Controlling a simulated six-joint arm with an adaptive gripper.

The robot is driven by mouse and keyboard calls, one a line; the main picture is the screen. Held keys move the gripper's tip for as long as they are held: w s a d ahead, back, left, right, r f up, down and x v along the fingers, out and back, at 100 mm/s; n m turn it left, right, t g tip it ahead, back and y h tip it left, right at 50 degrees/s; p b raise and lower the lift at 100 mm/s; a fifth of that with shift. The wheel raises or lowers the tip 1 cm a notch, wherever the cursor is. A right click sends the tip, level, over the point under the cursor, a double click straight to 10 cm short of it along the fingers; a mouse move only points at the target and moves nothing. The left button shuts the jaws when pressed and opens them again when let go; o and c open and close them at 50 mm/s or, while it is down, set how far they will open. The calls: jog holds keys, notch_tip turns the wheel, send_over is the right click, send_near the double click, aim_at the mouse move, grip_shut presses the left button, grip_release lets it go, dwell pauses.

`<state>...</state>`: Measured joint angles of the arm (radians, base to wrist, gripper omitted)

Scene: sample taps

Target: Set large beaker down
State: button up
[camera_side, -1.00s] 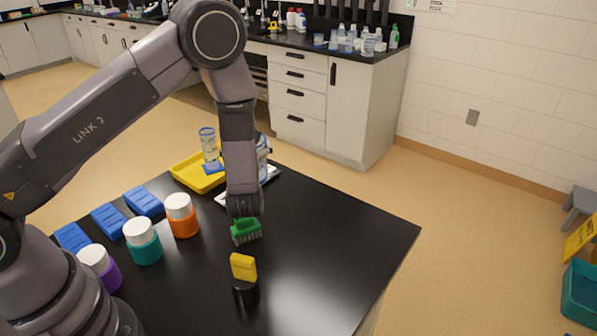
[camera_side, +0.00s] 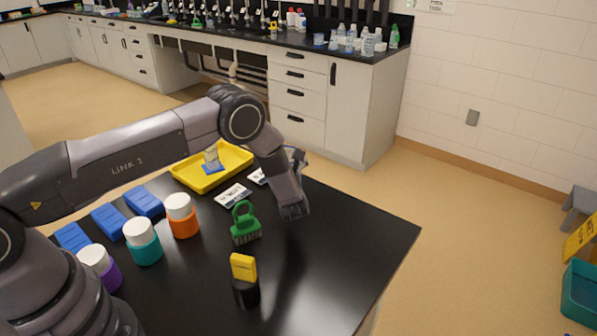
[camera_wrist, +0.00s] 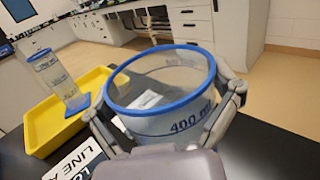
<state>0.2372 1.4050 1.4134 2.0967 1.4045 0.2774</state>
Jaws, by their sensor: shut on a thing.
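The large beaker (camera_wrist: 165,85) is clear with a blue rim and a "400 ml" mark. In the wrist view it stands roughly upright between the fingers of my gripper (camera_wrist: 163,106), which is shut on it. In the side view my arm hides most of the beaker and the fingers. A small greyish-blue part of the beaker (camera_side: 298,156) seems to show behind my wrist, right of the label cards. The beaker's base is hidden, so I cannot tell whether it touches the black table (camera_side: 345,235).
A yellow tray (camera_side: 184,180) holds a blue-based cylinder (camera_wrist: 54,74). A white label card (camera_side: 233,195) lies before it. Lidded jars (camera_side: 180,212) and blue racks (camera_side: 143,202) are left. The table's right is clear.

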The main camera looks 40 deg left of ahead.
jog(key=shift+f, duration=1.15)
jog(key=shift+s+f, duration=0.1)
jog(key=o, duration=0.8)
jog(key=shift+o, duration=0.2)
